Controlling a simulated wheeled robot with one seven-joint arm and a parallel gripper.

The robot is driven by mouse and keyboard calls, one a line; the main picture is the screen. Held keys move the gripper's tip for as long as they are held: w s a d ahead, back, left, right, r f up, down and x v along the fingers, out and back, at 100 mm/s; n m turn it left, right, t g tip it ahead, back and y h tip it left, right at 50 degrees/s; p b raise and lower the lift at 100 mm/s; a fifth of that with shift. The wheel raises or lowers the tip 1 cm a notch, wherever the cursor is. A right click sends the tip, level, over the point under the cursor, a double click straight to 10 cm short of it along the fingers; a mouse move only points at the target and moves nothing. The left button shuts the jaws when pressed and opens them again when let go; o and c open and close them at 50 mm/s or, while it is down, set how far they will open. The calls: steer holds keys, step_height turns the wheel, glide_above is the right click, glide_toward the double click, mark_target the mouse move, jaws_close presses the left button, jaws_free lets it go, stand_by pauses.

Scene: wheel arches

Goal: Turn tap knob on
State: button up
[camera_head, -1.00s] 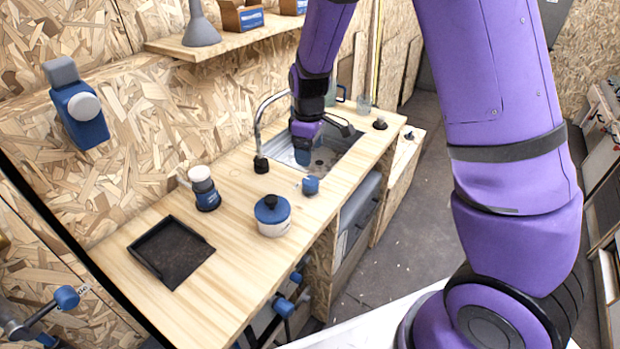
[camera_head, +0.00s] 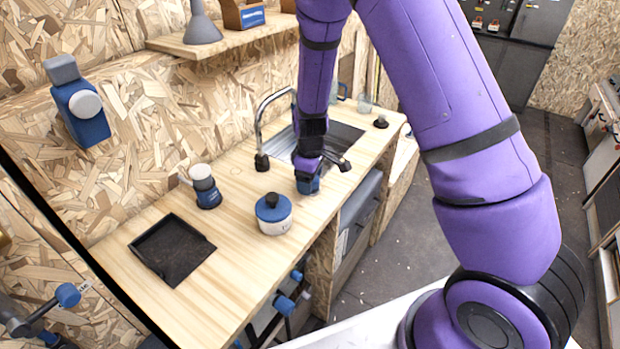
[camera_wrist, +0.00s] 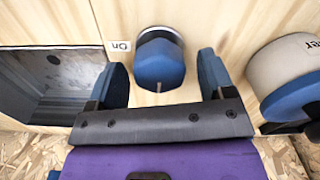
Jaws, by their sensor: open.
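The tap knob (camera_wrist: 160,62) is a blue rounded cap on a pale base in the wrist view, beside a small "On" label (camera_wrist: 121,46). My gripper (camera_wrist: 163,78) is open, with one blue finger on each side of the knob and gaps between; I see no contact. In the head view my gripper (camera_head: 307,178) is low over the counter, and its fingers and the knob cannot be told apart there. The curved metal tap (camera_head: 262,125) stands at the edge of the sink (camera_head: 347,134), behind my gripper.
A white jar (camera_head: 274,222) with a blue lid stands close to my gripper; it also shows in the wrist view (camera_wrist: 283,72). A blue-and-white canister (camera_head: 206,190) and a black tray (camera_head: 172,252) lie further left. The counter's front edge is near.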

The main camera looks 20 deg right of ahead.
steer(key=c, duration=0.9)
steer(key=m, duration=0.4)
steer(key=shift+w+m, duration=0.1)
steer(key=shift+m, duration=0.3)
steer(key=m, duration=0.4)
steer(key=shift+d+m, duration=0.15)
steer(key=shift+m, duration=0.15)
steer(key=m, duration=0.4)
steer(key=shift+d, duration=0.1)
steer(key=shift+m, duration=2.3)
